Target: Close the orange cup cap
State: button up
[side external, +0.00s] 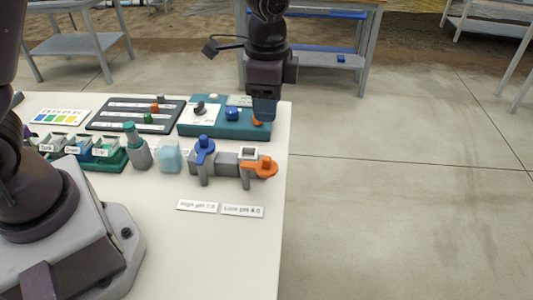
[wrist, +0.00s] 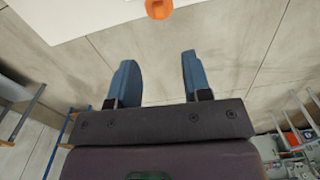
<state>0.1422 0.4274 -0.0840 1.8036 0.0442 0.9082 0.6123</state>
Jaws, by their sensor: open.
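An orange cap (side external: 264,168) sits low at the front right of a grey two-cup fitting near the table's right edge. Beside and behind it is a pale square cup mouth (side external: 248,153) that looks uncovered. A round orange part (wrist: 158,8) shows at the top of the wrist view at the white table's edge; it looks like this cap, but I cannot be sure. My gripper (side external: 264,109) points down, behind the cap in the side view. In the wrist view its two blue fingers (wrist: 159,58) are apart with nothing between them.
A blue-handled part (side external: 204,149) stands on the left of the fitting. A teal box (side external: 206,128) with knobs and an orange part (side external: 257,122) lies near my fingers. Two white labels (side external: 197,206) lie in front. Open floor (side external: 400,200) lies right of the table.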

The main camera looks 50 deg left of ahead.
aim_at(266, 157)
notch_tip(266, 157, down, 13)
jog(key=shift+s, duration=0.1)
dwell(0.4)
grip_shut()
